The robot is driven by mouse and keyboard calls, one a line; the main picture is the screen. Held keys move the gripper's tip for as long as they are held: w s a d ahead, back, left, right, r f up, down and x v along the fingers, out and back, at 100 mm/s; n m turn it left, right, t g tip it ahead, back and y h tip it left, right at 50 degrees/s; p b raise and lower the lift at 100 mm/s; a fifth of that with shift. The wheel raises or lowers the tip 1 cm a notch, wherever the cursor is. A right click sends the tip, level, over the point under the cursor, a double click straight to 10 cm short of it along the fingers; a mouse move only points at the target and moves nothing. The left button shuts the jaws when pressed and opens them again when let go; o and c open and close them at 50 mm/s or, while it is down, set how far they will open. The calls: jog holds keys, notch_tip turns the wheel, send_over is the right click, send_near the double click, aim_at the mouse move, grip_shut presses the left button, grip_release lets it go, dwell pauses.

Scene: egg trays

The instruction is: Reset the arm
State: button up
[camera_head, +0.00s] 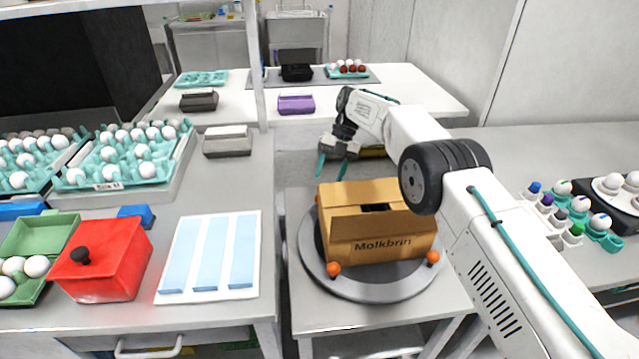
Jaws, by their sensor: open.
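My white arm reaches in from the lower right, and its forearm bends back over the right side of a cardboard box. My gripper (332,170) hangs at the arm's far end, above and behind the box's back left corner. Its two teal fingers are spread apart with nothing seen between them. The open cardboard box (385,247), marked "Molkbrin", sits on a round grey turntable (318,275). A dark thing shows inside the box, too small to tell.
Left table: egg trays (150,185), red box (105,262), green carton (40,238), white board with blue strips (210,258). Back table: purple carton (296,104). Right counter: teal holder (603,238) with several items. A post (257,60) stands left of my gripper.

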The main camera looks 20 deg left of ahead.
jog(key=shift+w+r, duration=0.1)
jog(key=shift+r, duration=0.15)
